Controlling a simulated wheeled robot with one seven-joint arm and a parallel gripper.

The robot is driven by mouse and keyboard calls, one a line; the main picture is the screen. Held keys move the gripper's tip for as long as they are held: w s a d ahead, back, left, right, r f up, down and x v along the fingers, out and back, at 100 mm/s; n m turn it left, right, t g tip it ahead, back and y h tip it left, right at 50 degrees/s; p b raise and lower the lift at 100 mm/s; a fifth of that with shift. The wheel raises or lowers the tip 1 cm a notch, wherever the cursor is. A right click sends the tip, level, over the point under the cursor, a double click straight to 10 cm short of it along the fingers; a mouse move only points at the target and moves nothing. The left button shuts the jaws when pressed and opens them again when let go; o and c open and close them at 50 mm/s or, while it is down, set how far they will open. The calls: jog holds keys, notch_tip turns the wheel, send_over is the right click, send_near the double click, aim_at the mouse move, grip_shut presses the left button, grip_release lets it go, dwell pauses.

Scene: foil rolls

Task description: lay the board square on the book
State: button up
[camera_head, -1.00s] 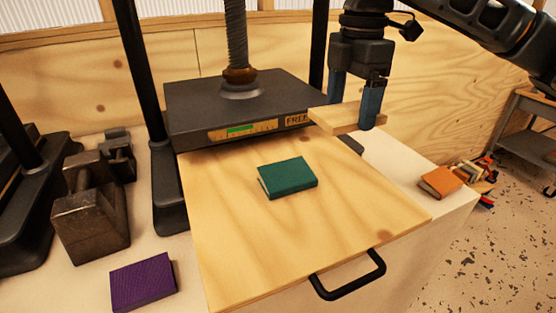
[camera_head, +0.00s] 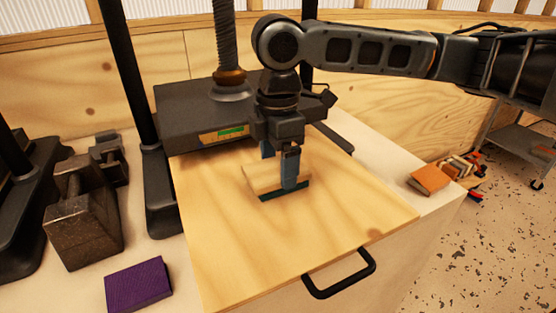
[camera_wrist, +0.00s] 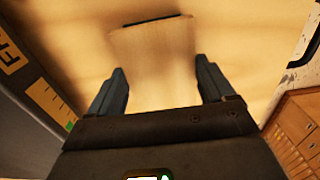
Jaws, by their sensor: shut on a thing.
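The small pale wooden board (camera_head: 262,178) is between the fingers of my gripper (camera_head: 280,184), which is shut on it. The board also shows in the wrist view (camera_wrist: 155,65), between the two blue fingers (camera_wrist: 158,88). The board is over the green book (camera_head: 284,194), which lies on the pull-out wooden platen. Only a dark strip of the book shows along the board's front edge, and a dark sliver (camera_wrist: 152,20) shows past the board's end in the wrist view. I cannot tell whether board and book touch.
The wooden platen (camera_head: 300,250) with a black handle (camera_head: 340,276) is clear around the book. The dark press plate (camera_head: 185,112) and its screw stand behind. A purple book (camera_head: 138,285) lies front left, an orange book (camera_head: 429,179) right. A heavy metal block (camera_head: 80,222) stands left.

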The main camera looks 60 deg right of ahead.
aim_at(278, 168)
jog(key=shift+f, duration=0.2)
jog(key=shift+f, duration=0.1)
jog(key=o, duration=0.9)
notch_tip(278, 168, up, 12)
jog(key=shift+r, duration=0.2)
